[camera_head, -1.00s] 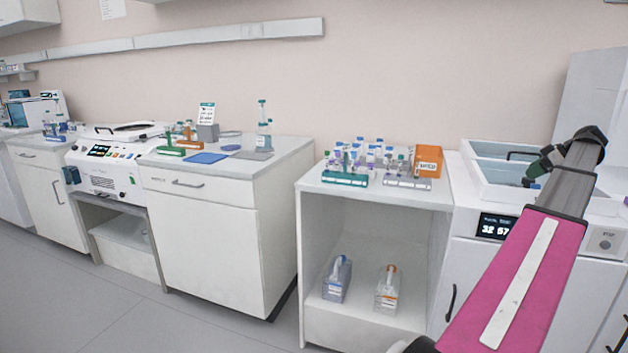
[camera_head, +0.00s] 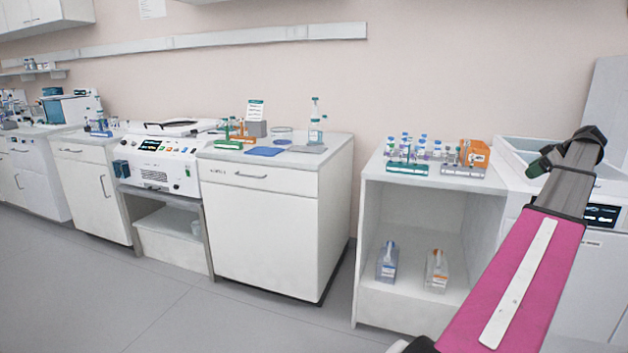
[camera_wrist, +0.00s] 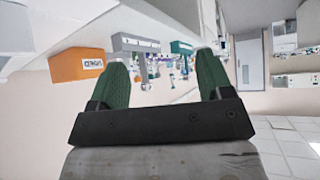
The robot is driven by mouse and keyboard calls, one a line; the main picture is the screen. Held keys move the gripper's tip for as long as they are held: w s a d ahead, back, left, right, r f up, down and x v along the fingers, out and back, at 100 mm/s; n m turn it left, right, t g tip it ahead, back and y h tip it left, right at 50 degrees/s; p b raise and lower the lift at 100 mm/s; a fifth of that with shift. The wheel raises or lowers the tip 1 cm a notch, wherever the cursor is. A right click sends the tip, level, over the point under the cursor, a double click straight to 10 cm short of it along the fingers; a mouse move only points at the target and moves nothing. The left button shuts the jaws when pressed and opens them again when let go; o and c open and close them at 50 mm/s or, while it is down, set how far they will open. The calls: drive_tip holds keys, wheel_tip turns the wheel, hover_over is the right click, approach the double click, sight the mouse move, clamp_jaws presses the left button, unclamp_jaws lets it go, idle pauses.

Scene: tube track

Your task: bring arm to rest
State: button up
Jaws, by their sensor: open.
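My arm reaches up from the lower right in the head view, with a pink link and a grey wrist. My gripper (camera_head: 540,165) is at its end, in front of the right-hand counter. In the wrist view my gripper (camera_wrist: 160,85) shows two green fingers standing apart with nothing between them. Beyond the fingers, the orange box (camera_wrist: 78,65) and the tube racks (camera_wrist: 135,43) appear upside down, at a distance.
An open white cabinet (camera_head: 362,260) carries tube racks (camera_head: 408,167) and an orange box (camera_head: 474,153) on top, close to my arm. Two bottles (camera_head: 387,262) stand inside. A counter (camera_head: 265,235) and a white machine (camera_head: 160,165) stand further left. The grey floor (camera_head: 250,325) is clear.

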drive_tip(key=w+a+f+m+g+h, duration=0.15)
drive_tip(key=w+a+f, duration=0.25)
drive_tip(key=a+f, duration=1)
drive_tip(key=w+a+f+m+g, duration=0.35)
drive_tip(key=a+f, duration=0.65)
drive_tip(key=a, duration=0.7)
drive_tip(key=s+a+f+m+h, duration=0.1)
drive_tip(key=s+a+f, duration=0.3)
drive_tip(key=a, duration=0.6)
drive_tip(key=s+a+f+m+g+h, duration=0.1)
drive_tip(key=s+a+f+h, duration=0.1)
drive_tip(key=s+a+f, duration=0.3)
drive_tip(key=s+a+f+m+h, duration=0.1)
drive_tip(key=s+a+f, duration=0.3)
drive_tip(key=a+f, duration=0.6)
drive_tip(key=a, duration=0.7)
drive_tip(key=shift+s+f+g, duration=0.2)
drive_tip(key=shift+s+g, duration=0.2)
